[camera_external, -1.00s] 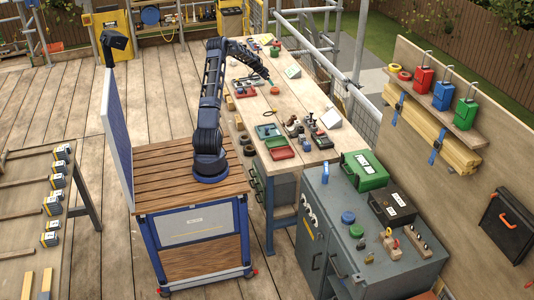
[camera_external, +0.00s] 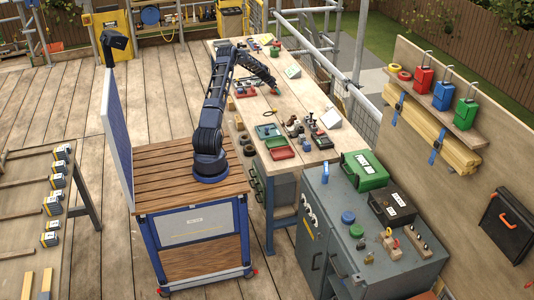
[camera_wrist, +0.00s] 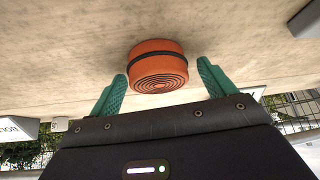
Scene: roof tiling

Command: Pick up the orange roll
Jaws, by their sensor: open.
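The orange roll (camera_wrist: 158,66) shows in the wrist view, with a dark band around its side and dark rings on its end face. It rests on the wooden bench top (camera_wrist: 60,60). My gripper (camera_wrist: 162,80) is open, with its two green fingers on either side of the roll's near part. The roll sits between and slightly beyond the fingertips, and no contact shows. In the external view my gripper (camera_external: 273,86) is low over the far part of the bench, and the roll is mostly hidden by it there.
Green and red trays (camera_external: 279,152) and tools lie at the near end of the bench. Scaffold poles (camera_external: 359,45) stand along the bench's right side.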

